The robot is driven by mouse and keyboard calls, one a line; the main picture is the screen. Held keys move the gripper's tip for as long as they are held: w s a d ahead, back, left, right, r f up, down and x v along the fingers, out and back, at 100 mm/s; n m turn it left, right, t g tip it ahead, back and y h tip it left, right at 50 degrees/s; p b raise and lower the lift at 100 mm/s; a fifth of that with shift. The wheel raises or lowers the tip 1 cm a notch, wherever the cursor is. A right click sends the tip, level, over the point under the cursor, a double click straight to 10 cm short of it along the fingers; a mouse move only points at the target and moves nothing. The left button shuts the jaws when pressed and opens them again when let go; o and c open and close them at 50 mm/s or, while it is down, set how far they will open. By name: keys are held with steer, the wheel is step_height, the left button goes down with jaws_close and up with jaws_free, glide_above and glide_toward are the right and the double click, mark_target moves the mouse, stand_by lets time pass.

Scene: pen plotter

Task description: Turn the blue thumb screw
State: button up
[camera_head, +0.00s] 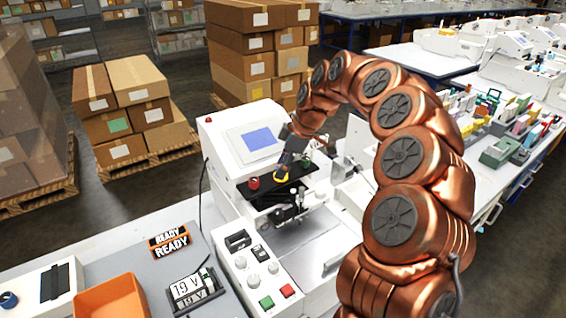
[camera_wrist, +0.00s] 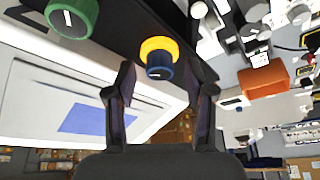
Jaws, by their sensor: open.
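The blue thumb screw (camera_wrist: 160,66) shows in the wrist view below a yellow collar (camera_wrist: 158,46), on a dark bar of the white pen plotter. Its end face has a white mark. My gripper (camera_wrist: 161,76) is open, with one dark finger on each side of the blue screw. I cannot tell whether either finger touches it. In the head view my gripper (camera_head: 287,160) is over the dark plate, close to the yellow collar (camera_head: 281,174). The blue part cannot be made out there.
A green knob (camera_wrist: 72,16) is on the same bar in the wrist view. A red knob (camera_head: 253,183) stands left of the collar in the head view. The plotter's screen (camera_head: 255,140) is behind. A control panel (camera_head: 258,268) and orange bin (camera_head: 112,298) are in front.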

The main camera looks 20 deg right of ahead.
steer(key=shift+f, duration=0.15)
jaws_close()
stand_by(0.4)
